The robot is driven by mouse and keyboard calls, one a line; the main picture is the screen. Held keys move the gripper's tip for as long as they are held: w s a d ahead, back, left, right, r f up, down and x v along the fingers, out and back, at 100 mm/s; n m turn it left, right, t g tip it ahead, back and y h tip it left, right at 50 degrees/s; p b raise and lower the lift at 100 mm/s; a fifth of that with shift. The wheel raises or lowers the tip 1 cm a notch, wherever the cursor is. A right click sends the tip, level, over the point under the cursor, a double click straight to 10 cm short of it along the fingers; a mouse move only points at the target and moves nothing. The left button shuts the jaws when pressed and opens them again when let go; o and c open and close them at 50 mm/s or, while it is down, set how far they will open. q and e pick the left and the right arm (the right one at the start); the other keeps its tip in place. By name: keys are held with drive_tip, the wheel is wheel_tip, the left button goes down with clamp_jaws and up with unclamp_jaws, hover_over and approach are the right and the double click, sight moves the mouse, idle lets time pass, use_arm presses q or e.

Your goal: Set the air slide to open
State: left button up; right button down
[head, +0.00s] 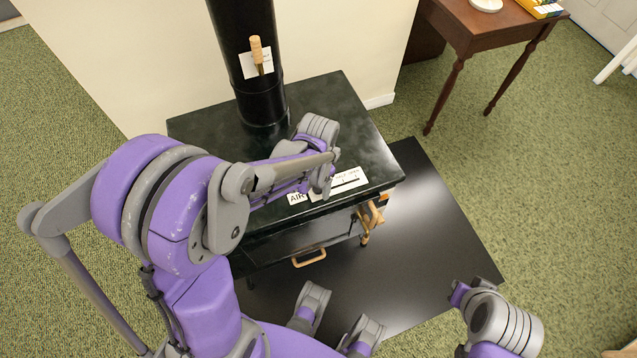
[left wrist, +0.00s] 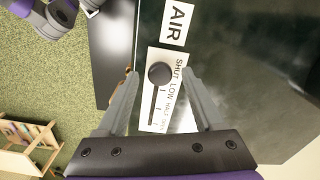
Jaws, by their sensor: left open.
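The air slide's dark round knob (left wrist: 160,73) sits at the SHUT end of its slot, on a white scale plate (left wrist: 146,118) marked SHUT, LOW, HALF and a last word partly hidden by a finger. In the head view the plate (head: 348,180) lies at the front right of the black stove top, and my gripper hides the knob. My left gripper (left wrist: 161,76) is open, its fingers on either side of the knob; contact cannot be told. My right arm (head: 505,325) shows at the lower right; its jaws cannot be made out.
The AIR label (left wrist: 174,22) lies beside the plate. The stove (head: 350,115) has a flue pipe (head: 245,95) at the back and a wooden-handled door latch (head: 366,222) in front. A dark floor plate (head: 440,220) lies under it. A wooden table (head: 478,22) stands at back right.

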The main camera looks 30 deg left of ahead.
use_arm(q)
drive_tip(key=shift+c, duration=0.3)
clamp_jaws()
idle(1.2)
